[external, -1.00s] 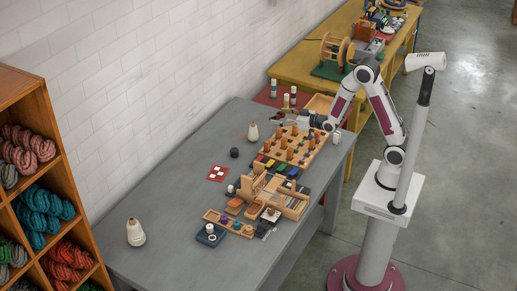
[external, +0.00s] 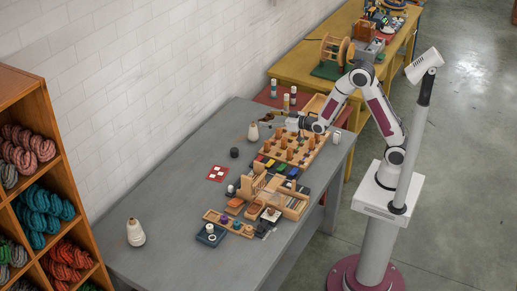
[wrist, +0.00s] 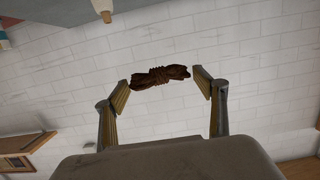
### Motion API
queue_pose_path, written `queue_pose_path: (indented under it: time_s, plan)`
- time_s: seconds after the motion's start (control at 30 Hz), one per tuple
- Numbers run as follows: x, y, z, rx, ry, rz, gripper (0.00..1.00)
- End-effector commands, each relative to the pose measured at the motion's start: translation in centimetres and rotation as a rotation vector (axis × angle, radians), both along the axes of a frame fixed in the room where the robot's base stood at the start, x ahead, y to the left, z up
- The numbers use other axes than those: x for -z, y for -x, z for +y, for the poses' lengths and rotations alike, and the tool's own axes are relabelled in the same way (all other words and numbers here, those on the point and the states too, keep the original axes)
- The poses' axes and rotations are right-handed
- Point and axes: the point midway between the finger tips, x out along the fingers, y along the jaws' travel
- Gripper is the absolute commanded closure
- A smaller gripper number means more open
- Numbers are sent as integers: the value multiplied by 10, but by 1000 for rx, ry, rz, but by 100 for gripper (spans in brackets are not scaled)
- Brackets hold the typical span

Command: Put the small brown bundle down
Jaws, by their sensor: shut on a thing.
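My gripper (external: 279,119) reaches out level above the far part of the grey table, pointing toward the white wall. In the wrist view its two fingers (wrist: 161,86) are shut on the small brown bundle (wrist: 161,76), a dark twisted skein wrapped round its middle. The bundle lies crosswise between the fingertips, with bare wall behind it. In the external view the bundle is too small to make out clearly. It is held in the air near the wooden peg board (external: 306,151).
Wooden blocks and trays (external: 291,207) fill the table's middle right. The table's left side is mostly clear.

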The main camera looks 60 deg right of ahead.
Motion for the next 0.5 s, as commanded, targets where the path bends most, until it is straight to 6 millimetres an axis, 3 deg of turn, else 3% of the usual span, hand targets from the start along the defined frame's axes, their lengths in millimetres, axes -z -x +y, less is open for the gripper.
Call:
queue_pose_path:
  time_s: [0.2, 0.5]
  plan:
    - [-2, -27, 51, -15, -1, -1, 40]
    - [0, -50, 125, -26, -1, -1, 40]
